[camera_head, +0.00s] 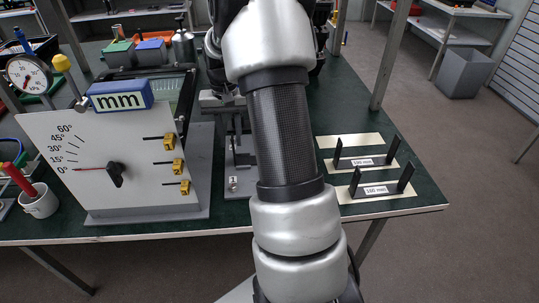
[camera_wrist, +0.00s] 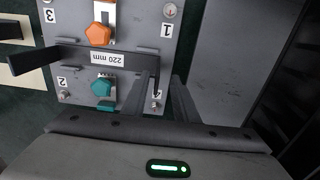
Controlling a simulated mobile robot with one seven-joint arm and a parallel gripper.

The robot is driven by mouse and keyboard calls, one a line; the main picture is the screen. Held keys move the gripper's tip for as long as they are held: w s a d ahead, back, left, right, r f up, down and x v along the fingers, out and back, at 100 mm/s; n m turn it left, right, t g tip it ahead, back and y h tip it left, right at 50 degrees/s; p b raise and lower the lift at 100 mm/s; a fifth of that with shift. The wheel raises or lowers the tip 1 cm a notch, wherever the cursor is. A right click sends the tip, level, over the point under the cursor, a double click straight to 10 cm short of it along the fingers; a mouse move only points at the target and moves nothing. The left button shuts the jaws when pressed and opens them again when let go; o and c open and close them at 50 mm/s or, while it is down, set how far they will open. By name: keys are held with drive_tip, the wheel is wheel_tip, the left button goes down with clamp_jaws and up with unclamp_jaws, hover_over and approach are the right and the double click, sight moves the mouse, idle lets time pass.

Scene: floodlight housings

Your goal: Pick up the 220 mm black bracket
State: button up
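The black bracket (camera_wrist: 75,55) marked "220 mm" lies across a grey fixture plate (camera_wrist: 120,20) in the wrist view. An orange knob (camera_wrist: 101,33) and a teal knob (camera_wrist: 102,88) stand on either side of it. My gripper (camera_wrist: 163,88) is at the bracket's right end, its two fingers apart. That end reaches to the space by the fingers; whether they touch it, I cannot tell.
Two other black brackets (camera_head: 367,161) (camera_head: 381,189) stand on cream strips at the right of the green table. A white gauge panel (camera_head: 100,165) with "mm" block (camera_head: 120,95) stands at left. A mug (camera_head: 39,202) is at the left edge. The front right corner is clear.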

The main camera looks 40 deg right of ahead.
drive_tip(key=f, duration=0.2)
drive_tip(key=f+b, duration=0.1)
drive_tip(key=f, duration=0.1)
drive_tip(key=shift+s+d+f, duration=0.15)
drive_tip(key=shift+d+f, duration=0.05)
drive_tip(key=shift+f, duration=0.05)
clamp_jaws()
drive_tip(key=shift+r, duration=0.1)
